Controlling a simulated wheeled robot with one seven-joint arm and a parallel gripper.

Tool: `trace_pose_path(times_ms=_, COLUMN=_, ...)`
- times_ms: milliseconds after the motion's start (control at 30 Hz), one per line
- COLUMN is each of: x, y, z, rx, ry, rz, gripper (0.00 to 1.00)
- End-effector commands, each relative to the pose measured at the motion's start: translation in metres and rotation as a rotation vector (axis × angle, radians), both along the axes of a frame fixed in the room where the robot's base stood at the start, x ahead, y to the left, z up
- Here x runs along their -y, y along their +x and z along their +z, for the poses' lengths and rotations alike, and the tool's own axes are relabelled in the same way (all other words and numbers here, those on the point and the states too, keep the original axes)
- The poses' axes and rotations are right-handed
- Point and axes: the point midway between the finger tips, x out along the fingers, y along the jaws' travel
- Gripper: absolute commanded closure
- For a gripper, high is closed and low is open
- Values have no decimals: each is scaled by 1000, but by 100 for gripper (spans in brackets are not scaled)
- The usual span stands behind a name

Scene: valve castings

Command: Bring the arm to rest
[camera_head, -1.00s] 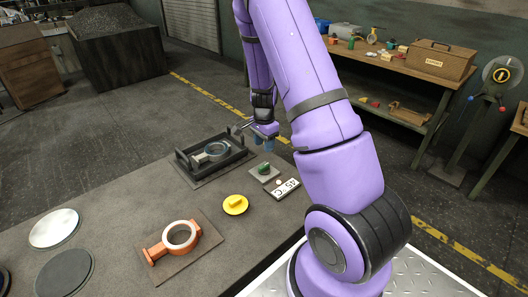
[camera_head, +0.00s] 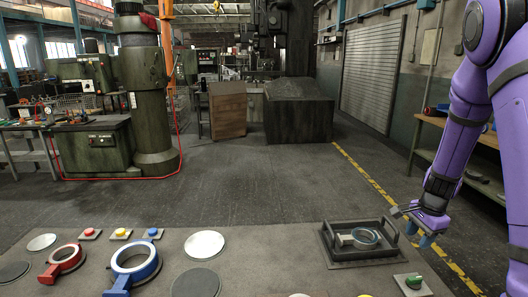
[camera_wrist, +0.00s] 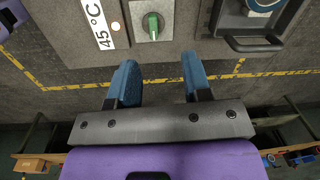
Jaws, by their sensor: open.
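My gripper (camera_head: 427,242) is at the right in the head view, beyond the table's right edge and to the right of the black tray (camera_head: 330,262). In the wrist view my gripper (camera_wrist: 156,85) shows two blue fingers spread apart with nothing between them. Past the fingertips is the table's edge, with a green knob (camera_wrist: 152,22) on a pale plate and a "45 °C" label (camera_wrist: 103,22). My purple arm hangs down from the upper right of the head view, bent at the elbow.
The grey table (camera_head: 262,270) bears a blue ring part (camera_head: 134,262), a red ring part (camera_head: 64,262), round discs and small coloured buttons. The tray holds a grey-blue ring (camera_head: 365,238). A workbench (camera_head: 470,175) stands behind my arm. The floor in the middle is open.

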Motion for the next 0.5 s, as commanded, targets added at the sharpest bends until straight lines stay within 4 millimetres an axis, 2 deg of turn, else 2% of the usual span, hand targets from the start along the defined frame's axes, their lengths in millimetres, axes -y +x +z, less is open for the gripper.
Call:
trace_pose_path(times_ms=33, x=-10, y=-1, z=20, rx=27, ry=8, rz=47, gripper=55)
trace_pose_path(times_ms=200, x=-42, y=-12, z=74, rx=91, ry=20, rz=219, gripper=55)
trace_pose_path(times_ms=500, x=-94, y=-51, z=158, rx=197, ry=-3, rz=528, gripper=55)
